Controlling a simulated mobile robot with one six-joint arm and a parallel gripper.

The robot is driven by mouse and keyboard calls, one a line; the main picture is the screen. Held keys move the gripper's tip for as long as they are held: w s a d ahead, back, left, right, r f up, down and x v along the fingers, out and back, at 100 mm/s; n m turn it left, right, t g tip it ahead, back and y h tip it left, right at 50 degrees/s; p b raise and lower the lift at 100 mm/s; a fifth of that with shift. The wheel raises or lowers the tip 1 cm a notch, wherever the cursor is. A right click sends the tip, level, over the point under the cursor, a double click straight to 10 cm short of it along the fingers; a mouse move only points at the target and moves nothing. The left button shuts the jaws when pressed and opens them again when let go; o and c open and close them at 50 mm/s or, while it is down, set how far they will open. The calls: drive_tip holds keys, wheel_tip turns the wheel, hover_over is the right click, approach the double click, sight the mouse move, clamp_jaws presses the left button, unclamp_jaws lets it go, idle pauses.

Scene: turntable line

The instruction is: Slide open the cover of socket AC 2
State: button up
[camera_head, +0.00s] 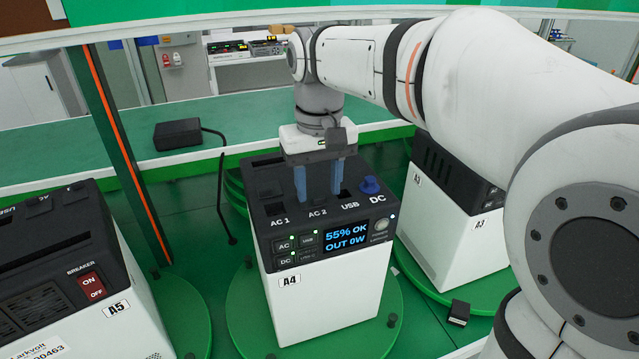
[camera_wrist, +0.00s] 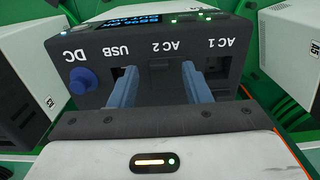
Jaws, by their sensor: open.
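The A4 power station (camera_head: 320,290) is a white box with a black top and stands on a green turntable. Its top edge is labelled AC 1, AC 2, USB and DC. My gripper (camera_head: 319,193) points down over the top with its two blue fingers apart, behind the AC 2 label. In the wrist view the fingers (camera_wrist: 160,88) straddle the AC 2 spot, and a small dark cover (camera_wrist: 160,64) shows between them beside the label. I see nothing held. The cover is dark on dark, and I cannot tell whether the fingertips touch the top.
A blue DC knob (camera_head: 370,185) stands at the right of the top. Power station A5 (camera_head: 75,270) is on the left, and A3 (camera_head: 445,225) on the right. A black adapter (camera_head: 178,134) with a hanging cable lies on the green bench behind.

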drive_tip(key=shift+f, duration=0.65)
clamp_jaws()
